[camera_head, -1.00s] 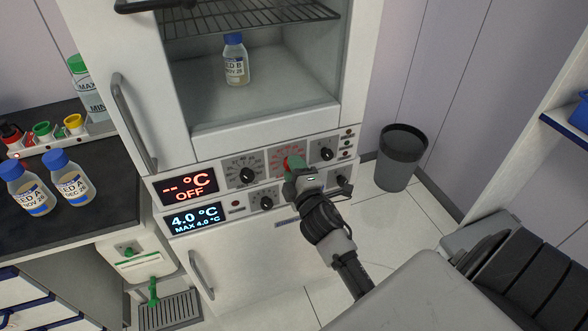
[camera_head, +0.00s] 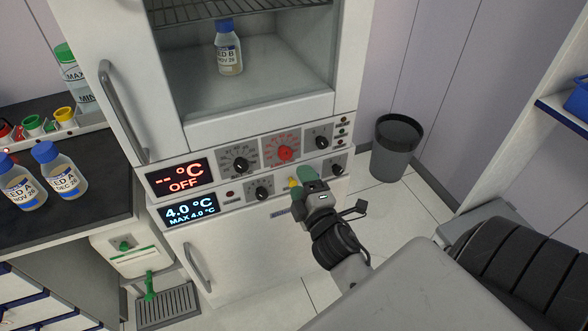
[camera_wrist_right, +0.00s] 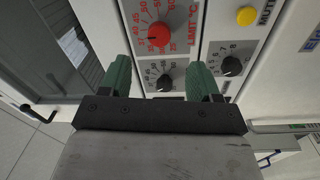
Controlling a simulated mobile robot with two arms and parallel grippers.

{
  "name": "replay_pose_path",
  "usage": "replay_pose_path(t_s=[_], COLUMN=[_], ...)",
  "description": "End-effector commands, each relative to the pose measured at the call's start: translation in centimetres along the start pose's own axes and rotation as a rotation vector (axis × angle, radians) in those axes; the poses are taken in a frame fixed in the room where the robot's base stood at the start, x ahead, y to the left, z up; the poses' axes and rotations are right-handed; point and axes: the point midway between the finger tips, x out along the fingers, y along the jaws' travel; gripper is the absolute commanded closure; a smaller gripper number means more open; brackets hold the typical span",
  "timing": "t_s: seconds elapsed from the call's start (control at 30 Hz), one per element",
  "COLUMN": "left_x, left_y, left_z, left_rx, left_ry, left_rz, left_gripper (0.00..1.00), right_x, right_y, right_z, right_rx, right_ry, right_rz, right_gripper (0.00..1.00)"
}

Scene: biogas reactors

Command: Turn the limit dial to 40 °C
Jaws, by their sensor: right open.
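The limit dial is a red knob (camera_head: 285,153) on a red-marked scale in the cabinet's upper control row. In the right wrist view the red knob (camera_wrist_right: 158,33) shows beside the words LIMIT °C; I cannot read its exact setting. My right gripper (camera_head: 302,176) is below and slightly right of the dial in the head view, apart from it. Its green fingers (camera_wrist_right: 159,75) are spread and empty in the wrist view, with the red knob beyond their tips. The upper display (camera_head: 180,177) reads "-- °C OFF". My left gripper is not in view.
A black knob (camera_head: 240,165) is left of the limit dial and another (camera_head: 321,142) right. A yellow MUTE button (camera_wrist_right: 246,16) and smaller black knobs (camera_wrist_right: 164,82) are close by. The lower display (camera_head: 189,211) reads 4.0 °C. A bin (camera_head: 396,150) stands at right.

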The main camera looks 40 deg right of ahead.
Motion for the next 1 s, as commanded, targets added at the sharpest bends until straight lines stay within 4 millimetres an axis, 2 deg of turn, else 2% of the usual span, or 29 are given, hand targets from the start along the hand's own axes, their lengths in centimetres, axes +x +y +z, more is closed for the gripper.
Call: replay_pose_path(t_s=[0.1,0.23,0.8,0.87,0.93,1.0], left_x=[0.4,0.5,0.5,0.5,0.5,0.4], left_y=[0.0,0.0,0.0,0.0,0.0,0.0], left_z=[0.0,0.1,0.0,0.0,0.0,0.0], left_rx=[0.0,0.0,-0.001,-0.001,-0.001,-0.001], left_ry=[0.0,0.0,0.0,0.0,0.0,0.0], left_rz=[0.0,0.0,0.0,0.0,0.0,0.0], left_gripper=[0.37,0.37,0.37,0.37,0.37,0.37], right_x=[-1.7,-2.4,-2.5,-2.5,-2.4,-2.5], right_y=[-0.1,0.0,0.0,-0.6,-2.4,-5.7], right_z=[0.0,0.0,0.0,0.0,0.0,0.1], right_rx=[0.001,0.001,0.002,0.011,0.041,0.095], right_ry=[0.0,0.0,0.001,0.001,0.0,-0.004], right_rz=[0.0,0.001,0.0,-0.013,-0.054,-0.126], right_gripper=[0.37,0.37,0.37,0.37,0.37,0.37])
